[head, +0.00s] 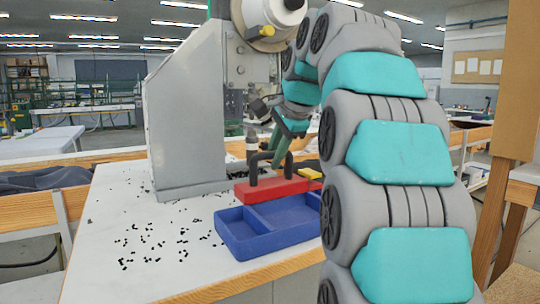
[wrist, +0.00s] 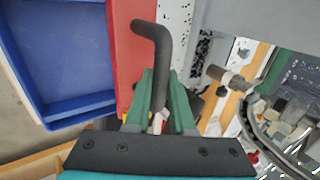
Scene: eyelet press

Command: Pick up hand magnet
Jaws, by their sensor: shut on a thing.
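The hand magnet is a red bar (head: 272,190) with a black bent handle (head: 254,168). It is behind the blue tray in the head view; I cannot tell whether it rests on the table. In the wrist view its red bar (wrist: 128,50) lies beside the tray and its black handle (wrist: 161,50) runs down between my green fingers. My gripper (head: 279,150) is above the bar, shut on the handle; it also shows in the wrist view (wrist: 161,82). My fingers hide part of the handle.
A blue divided tray (head: 238,246) stands at the table's front edge, close to the magnet. The grey press (head: 188,125) rises behind. Small black pieces (head: 150,240) lie scattered over the white table (head: 105,215).

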